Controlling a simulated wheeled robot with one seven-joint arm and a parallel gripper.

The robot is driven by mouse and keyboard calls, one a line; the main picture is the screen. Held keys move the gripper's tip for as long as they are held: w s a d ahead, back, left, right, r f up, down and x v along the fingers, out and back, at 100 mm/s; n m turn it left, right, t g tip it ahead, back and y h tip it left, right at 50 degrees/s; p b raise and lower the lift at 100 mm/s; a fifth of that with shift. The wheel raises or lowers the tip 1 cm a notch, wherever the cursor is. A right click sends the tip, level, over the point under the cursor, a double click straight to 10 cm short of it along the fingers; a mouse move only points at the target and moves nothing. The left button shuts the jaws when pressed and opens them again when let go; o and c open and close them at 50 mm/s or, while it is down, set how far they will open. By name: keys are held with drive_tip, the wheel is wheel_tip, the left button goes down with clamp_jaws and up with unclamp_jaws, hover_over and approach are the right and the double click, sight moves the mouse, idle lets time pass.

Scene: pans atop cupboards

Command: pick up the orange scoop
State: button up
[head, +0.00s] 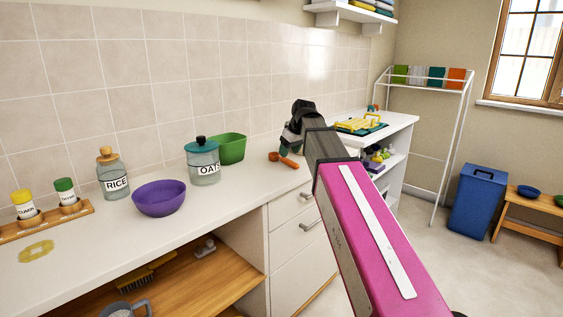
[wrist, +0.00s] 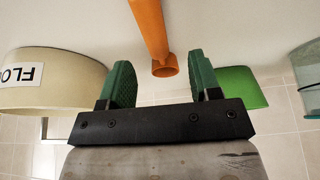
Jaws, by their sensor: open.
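The orange scoop (head: 289,162) lies on the white counter, right of the green bowl in the head view. In the wrist view the scoop (wrist: 150,28) has its long handle running from the top edge to a short hollow end between my fingers. My gripper (wrist: 160,75) is open, with one green finger on each side of the scoop's end, and I see no contact. In the head view my gripper (head: 286,148) is just above and behind the scoop, partly hidden by my arm.
A green bowl (head: 229,148) and a glass OATS jar (head: 203,163) stand left of the scoop. A cream container with FLO lettering (wrist: 50,80) stands close to one finger. A purple bowl (head: 160,198) is further left. The counter's front edge is near the scoop.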

sight(288, 159)
drive_tip(key=shift+d+x, duration=0.15)
drive_tip(key=shift+x, duration=1)
drive_tip(key=shift+d+x, duration=0.15)
drive_tip(key=shift+x, duration=1.05)
drive_tip(key=c, duration=1)
wheel_tip(288, 159, up, 10)
